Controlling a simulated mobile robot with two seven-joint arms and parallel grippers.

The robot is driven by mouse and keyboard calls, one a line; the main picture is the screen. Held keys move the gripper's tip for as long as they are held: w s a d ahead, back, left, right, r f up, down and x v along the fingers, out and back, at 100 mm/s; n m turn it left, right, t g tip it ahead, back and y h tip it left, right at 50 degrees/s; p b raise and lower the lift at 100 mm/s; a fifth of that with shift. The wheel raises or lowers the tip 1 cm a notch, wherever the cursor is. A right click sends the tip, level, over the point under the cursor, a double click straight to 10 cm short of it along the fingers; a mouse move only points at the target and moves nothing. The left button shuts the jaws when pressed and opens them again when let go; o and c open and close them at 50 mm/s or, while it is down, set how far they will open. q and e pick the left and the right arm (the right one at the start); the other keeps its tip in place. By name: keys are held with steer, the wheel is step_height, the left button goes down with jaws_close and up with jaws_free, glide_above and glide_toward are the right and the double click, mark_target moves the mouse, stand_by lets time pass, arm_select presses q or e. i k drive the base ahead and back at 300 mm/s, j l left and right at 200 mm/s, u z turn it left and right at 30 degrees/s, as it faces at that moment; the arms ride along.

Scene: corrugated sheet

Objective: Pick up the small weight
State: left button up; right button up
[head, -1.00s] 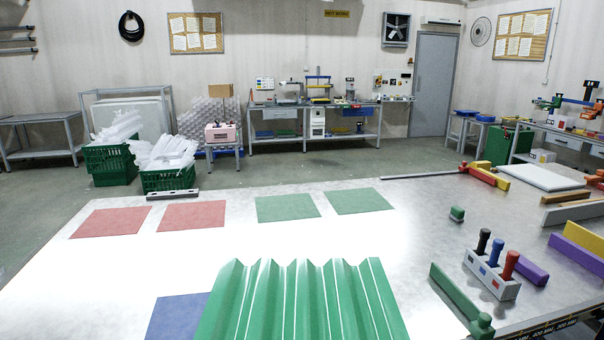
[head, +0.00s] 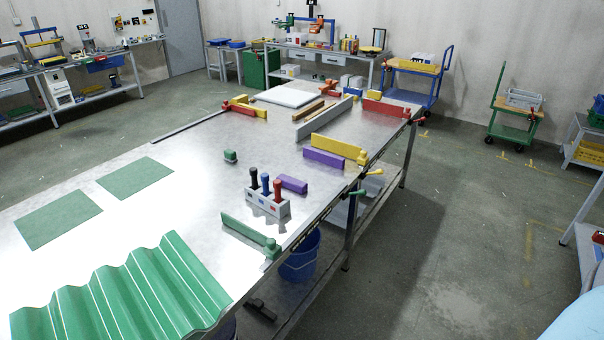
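A small green block (head: 230,156) with a darker top stands alone on the metal table (head: 190,190), and may be the small weight. A short purple bar (head: 291,184) lies behind the marker holder; I cannot tell if it is a weight too. A green corrugated sheet (head: 125,290) lies at the near left of the table. Neither of my grippers is in the head view.
A grey holder (head: 268,203) with black, blue and red handles stands near the table's right edge, by a green bar (head: 243,229). Purple (head: 324,158) and yellow (head: 335,145) bars lie farther back. Two green mats (head: 58,218) are at left. Open floor (head: 450,230) lies to the right.

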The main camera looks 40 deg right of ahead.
mark_target(292, 183)
steer(key=z, duration=1.05)
steer(key=u, duration=1.4)
steer(key=z, duration=1.4)
steer(key=i+l+z, duration=0.3)
steer(key=i, duration=0.15)
steer(key=i+z, duration=0.3)
steer(key=i, duration=0.15)
steer(key=i+l+u, duration=0.1)
steer(key=i+u, duration=0.15)
steer(key=i, duration=0.15)
steer(key=i+l+u, duration=0.3)
steer(key=i, duration=0.15)
steer(key=i+l+u, duration=0.25)
steer(key=i, duration=0.15)
